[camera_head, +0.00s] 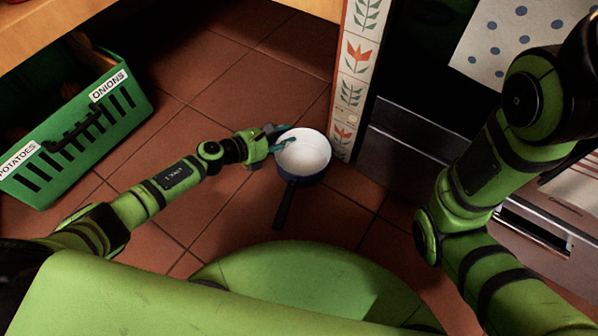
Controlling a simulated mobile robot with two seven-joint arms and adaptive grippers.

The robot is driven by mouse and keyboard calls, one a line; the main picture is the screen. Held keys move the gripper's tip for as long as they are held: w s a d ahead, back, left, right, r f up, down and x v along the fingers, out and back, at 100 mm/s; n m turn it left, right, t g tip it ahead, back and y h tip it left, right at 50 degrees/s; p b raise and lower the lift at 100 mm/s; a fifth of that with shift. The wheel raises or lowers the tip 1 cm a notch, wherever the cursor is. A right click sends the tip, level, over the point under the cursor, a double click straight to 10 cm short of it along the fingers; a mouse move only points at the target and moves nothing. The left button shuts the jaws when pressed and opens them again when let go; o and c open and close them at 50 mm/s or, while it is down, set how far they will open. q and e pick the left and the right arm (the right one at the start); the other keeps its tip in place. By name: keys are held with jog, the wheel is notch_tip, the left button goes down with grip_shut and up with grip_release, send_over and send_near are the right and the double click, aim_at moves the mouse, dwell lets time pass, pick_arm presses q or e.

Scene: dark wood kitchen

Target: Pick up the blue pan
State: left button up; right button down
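The blue pan (308,168) has a white inside, a blue outer wall and a dark handle (284,206) that points toward my base. It appears upright, over the tiled floor near the middle of the view. My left gripper (284,136) is at the pan's upper left rim. Its teal fingers show a gap between them, with one finger reaching over the inside of the pan and the other by the outer edge. I cannot tell whether they touch the rim. My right arm (480,175) shows on the right, but its gripper is out of view.
A green crate (130,107) labelled onions and potatoes stands at the left. A tiled post (350,95) rises close behind the pan, beside a dark appliance (410,135). A spotted cloth (510,40) hangs at the upper right. Floor tiles (235,205) left of the pan are clear.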

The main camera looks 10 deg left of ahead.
pick_arm(q)
jog(key=shift+w+d+f, duration=0.15)
jog(key=shift+w+d, duration=0.05)
jog(key=shift+w, duration=0.05)
grip_shut()
jog(key=shift+r, duration=0.2)
